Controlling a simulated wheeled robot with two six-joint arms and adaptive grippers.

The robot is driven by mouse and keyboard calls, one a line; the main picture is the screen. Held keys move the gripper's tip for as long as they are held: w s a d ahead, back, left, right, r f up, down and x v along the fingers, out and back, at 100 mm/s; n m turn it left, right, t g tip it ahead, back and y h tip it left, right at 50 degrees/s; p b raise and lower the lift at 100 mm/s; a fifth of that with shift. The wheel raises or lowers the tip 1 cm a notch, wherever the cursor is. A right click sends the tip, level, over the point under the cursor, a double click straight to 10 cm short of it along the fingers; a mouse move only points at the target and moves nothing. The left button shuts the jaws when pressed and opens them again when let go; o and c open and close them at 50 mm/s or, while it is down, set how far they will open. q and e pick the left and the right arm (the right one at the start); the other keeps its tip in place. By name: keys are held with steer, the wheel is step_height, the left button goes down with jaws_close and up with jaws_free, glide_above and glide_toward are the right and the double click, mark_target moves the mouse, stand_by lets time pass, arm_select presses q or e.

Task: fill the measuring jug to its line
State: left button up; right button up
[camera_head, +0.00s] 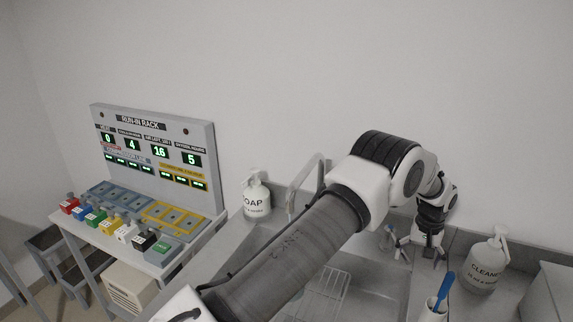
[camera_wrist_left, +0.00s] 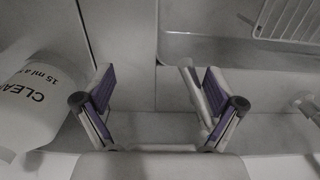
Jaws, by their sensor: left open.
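My left gripper (camera_head: 421,250) points down over the counter behind the sink, at the right of the head view. In the left wrist view its two purple-padded fingers (camera_wrist_left: 160,95) stand wide apart with nothing held between them. A pale rod-like part lies beside the right finger; I cannot tell what it is. The sink basin (camera_head: 372,284) is partly hidden by my left arm. A curved tap spout (camera_head: 307,182) rises behind the sink, left of my arm. I cannot make out the measuring jug or its line for certain. My right gripper is out of view.
A white CLEANER pump bottle (camera_head: 483,268) stands right of the gripper; it also shows in the left wrist view (camera_wrist_left: 32,105). A SOAP pump bottle (camera_head: 256,198) stands left of the tap. A white cup (camera_head: 432,313) holds a blue-handled brush. A run-in rack (camera_head: 152,150) stands far left.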

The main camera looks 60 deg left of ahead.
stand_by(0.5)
arm_select(q)
steer(key=s+a+p, duration=0.3)
steer(key=s+a, duration=0.2)
steer(key=a, duration=0.4)
steer(key=shift+s+p, duration=0.2)
steer(key=shift+p, duration=0.1)
steer(key=shift+a, duration=0.1)
steer(key=shift+s+a+f+p, duration=0.1)
steer(key=shift+s+a+p, duration=0.25)
steer(key=shift+a, duration=0.1)
